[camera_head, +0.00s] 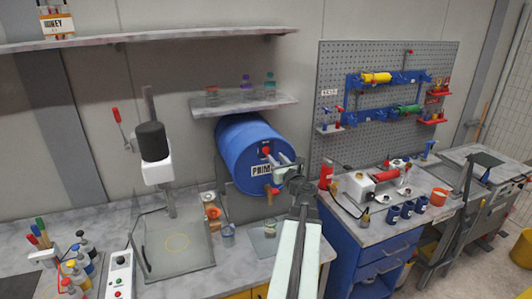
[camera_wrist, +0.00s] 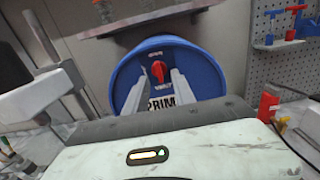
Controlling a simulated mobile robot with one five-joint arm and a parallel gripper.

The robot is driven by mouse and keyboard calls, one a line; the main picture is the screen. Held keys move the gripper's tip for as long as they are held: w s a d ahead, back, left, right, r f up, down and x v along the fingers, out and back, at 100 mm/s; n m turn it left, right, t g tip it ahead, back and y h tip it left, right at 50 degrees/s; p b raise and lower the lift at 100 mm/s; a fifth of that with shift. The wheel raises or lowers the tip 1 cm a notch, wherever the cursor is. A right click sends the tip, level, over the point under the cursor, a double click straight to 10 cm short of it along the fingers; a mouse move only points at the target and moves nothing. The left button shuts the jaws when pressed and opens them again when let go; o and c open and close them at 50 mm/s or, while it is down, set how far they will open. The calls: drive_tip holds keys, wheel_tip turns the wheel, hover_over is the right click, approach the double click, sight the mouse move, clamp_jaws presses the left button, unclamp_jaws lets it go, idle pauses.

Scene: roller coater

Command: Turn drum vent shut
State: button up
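The blue drum (camera_head: 240,150) lies on its side on a stand, with its round face toward me and a label starting "PRIM" on it. The red drum vent (camera_head: 265,151) is a small knob on the upper part of that face. In the wrist view the vent (camera_wrist: 158,71) shows between the fingertips, its grip roughly upright and slightly tilted. My gripper (camera_head: 279,164) is in front of the drum face, its fingers apart with nothing held. The wrist view shows both fingers (camera_wrist: 161,77) pointing at the drum; whether they touch the vent I cannot tell.
A small shelf (camera_head: 243,107) with bottles hangs just above the drum. A mixer (camera_head: 155,160) stands left; a pegboard (camera_head: 370,60) is at right.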

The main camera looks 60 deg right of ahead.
sight(268, 150)
drive_tip(key=x, duration=0.6)
drive_tip(key=shift+w, duration=0.35)
drive_tip(key=shift+a, duration=0.1)
clamp_jaws()
drive_tip(key=shift+n, duration=0.3)
drive_tip(key=n, duration=0.6)
drive_tip(key=shift+w+a+f, duration=0.1)
drive_tip(key=shift+a+f, duration=0.05)
drive_tip(key=shift+a, duration=0.1)
drive_tip(key=n, duration=0.5)
drive_tip(key=shift+w+a+f+n+b, duration=0.1)
drive_tip(key=shift+f+n+b, duration=0.1)
drive_tip(key=shift+n+b, duration=0.2)
drive_tip(key=n, duration=0.5)
drive_tip(key=shift+f, duration=0.25)
drive_tip(key=shift+n, duration=0.4)
